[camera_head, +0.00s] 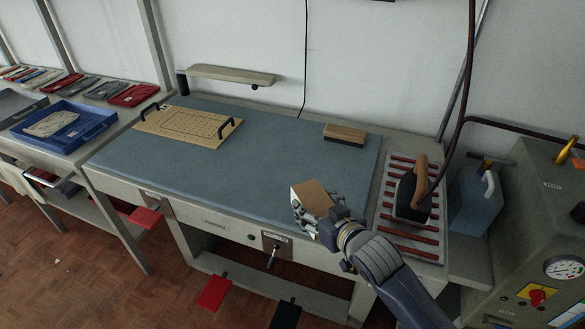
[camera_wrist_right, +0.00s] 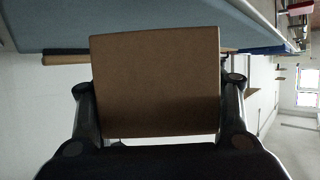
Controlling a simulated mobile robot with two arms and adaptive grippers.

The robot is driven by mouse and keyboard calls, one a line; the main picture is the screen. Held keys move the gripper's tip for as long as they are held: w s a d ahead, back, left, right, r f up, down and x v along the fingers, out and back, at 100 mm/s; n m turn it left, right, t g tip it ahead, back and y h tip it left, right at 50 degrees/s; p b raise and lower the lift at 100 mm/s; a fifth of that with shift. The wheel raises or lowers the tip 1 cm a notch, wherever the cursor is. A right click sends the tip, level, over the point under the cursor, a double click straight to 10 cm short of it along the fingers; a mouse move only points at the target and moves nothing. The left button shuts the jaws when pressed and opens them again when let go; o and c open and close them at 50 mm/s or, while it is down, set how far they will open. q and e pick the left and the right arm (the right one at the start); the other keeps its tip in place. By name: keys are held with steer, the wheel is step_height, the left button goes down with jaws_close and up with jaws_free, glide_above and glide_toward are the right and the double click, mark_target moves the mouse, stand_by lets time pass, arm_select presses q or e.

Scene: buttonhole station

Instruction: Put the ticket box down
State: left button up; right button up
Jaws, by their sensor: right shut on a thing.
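The ticket box (camera_head: 311,196) is a small brown cardboard box. It is held at the front right of the blue-grey padded table (camera_head: 270,165), near its front edge. My right gripper (camera_head: 317,215) is shut on it, and I cannot tell whether the box touches the pad. In the right wrist view the box (camera_wrist_right: 156,82) fills the middle between the two fingers (camera_wrist_right: 160,110). My left gripper is not in view.
An iron (camera_head: 411,190) stands on a red-barred rest at the right. A brush (camera_head: 345,135) and a perforated board with handles (camera_head: 188,127) lie on the pad. A blue tray (camera_head: 97,127) is at the left. The middle of the pad is clear.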

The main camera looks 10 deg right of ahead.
mark_target(314, 193)
steer(key=w, duration=0.4)
steer(key=shift+w+d+p, duration=0.2)
steer(key=shift+d+p, duration=0.1)
steer(key=shift+d, duration=0.1)
steer(key=w, duration=0.4)
steer(key=w+d+f+p, duration=0.1)
steer(key=w, duration=0.2)
steer(key=shift+d, duration=0.1)
steer(key=shift+w+d+f, duration=0.15)
steer(key=shift+w, duration=1.1)
steer(key=shift+f, duration=0.2)
step_height(314, 193, down, 2)
steer(key=shift+f+p, duration=0.1)
steer(key=shift+p, duration=0.45)
steer(key=shift+f, duration=0.55)
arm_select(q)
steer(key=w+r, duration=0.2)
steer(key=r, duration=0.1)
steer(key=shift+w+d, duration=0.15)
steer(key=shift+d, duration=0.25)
arm_select(e)
steer(key=o, duration=1.3)
steer(key=shift+c, duration=0.2)
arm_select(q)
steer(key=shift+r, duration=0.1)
